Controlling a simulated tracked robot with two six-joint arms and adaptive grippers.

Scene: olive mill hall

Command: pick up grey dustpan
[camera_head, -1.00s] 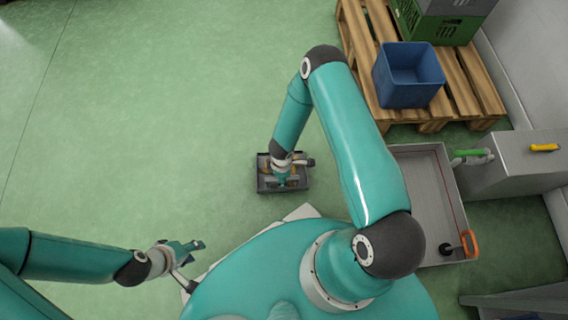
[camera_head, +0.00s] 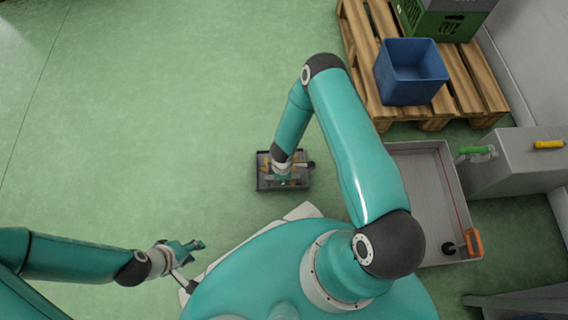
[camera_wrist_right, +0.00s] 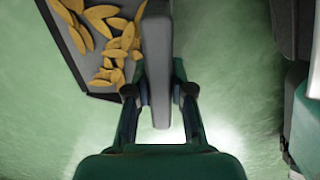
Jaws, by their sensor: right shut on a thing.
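The grey dustpan (camera_head: 262,183) is at the middle of the head view, over the green floor, with yellow leaf-like pieces in it. My right gripper (camera_head: 283,174) comes down over it and partly hides it. In the right wrist view, the right gripper (camera_wrist_right: 160,95) is shut on a grey bar, the dustpan's handle (camera_wrist_right: 157,50). The pan (camera_wrist_right: 66,45) with the yellow pieces lies at the upper left there. I cannot tell whether the pan touches the floor. My left gripper (camera_head: 196,265) is at the lower left, its fingers apart and empty, away from the dustpan.
A wooden pallet (camera_head: 465,95) at the upper right bears a blue crate (camera_head: 412,95) and a green crate (camera_head: 450,24). A grey tray (camera_head: 415,160) and a grey box (camera_head: 520,165) with green- and yellow-handled tools stand at the right. The floor at left is clear.

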